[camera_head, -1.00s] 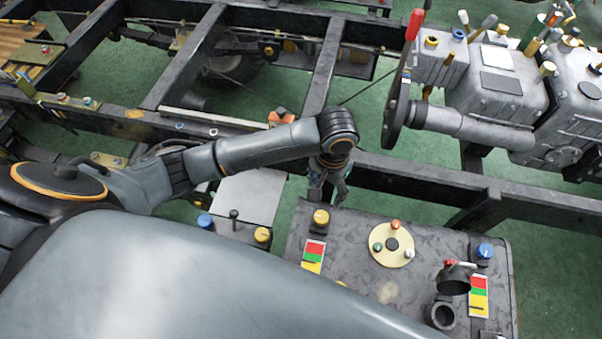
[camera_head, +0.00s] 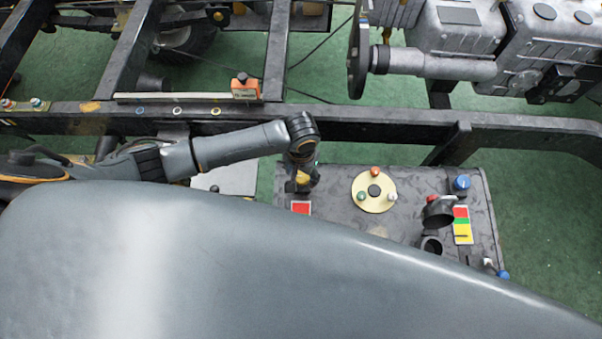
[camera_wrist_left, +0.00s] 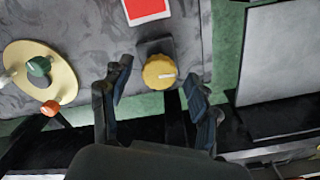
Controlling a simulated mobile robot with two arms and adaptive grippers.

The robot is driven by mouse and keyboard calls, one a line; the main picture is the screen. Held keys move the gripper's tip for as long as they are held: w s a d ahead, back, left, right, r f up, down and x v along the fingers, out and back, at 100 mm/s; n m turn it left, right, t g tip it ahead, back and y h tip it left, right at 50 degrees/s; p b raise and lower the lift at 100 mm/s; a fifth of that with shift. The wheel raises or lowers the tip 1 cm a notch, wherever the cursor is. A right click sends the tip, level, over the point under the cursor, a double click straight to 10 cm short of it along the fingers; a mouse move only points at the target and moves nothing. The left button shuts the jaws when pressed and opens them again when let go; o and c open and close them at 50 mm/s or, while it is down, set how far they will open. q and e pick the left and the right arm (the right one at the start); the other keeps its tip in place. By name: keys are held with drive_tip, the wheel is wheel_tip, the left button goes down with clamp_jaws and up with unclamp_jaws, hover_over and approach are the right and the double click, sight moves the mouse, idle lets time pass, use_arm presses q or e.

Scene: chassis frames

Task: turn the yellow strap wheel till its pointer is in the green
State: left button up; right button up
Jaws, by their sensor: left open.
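The yellow wheel (camera_wrist_left: 158,71), a round knob with a pale mark on its top, sits on a dark square base in the left wrist view. My left gripper (camera_wrist_left: 160,79) is open, with one finger to each side of the wheel in that view; I cannot tell whether they touch it. In the head view my left gripper (camera_head: 299,186) is over the near panel's left part and mostly hides the wheel. The colour card beside it shows only its red part (camera_head: 300,207) in the head view; its green is hidden by my body. My right gripper is out of view.
A cream disc (camera_head: 368,201) with three small knobs stands on the dark panel (camera_head: 330,182). Farther right are a black cup-like part (camera_head: 438,212), a blue knob (camera_head: 461,183) and another colour card (camera_head: 462,233). A dark frame rail (camera_head: 385,125) runs behind the panel.

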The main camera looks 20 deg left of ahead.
use_arm(q)
drive_tip(key=shift+f, duration=0.55)
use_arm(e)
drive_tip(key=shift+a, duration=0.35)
use_arm(q)
drive_tip(key=c, duration=1.2)
drive_tip(key=shift+o, duration=0.2)
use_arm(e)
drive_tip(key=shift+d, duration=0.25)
use_arm(q)
drive_tip(key=shift+r, duration=0.1)
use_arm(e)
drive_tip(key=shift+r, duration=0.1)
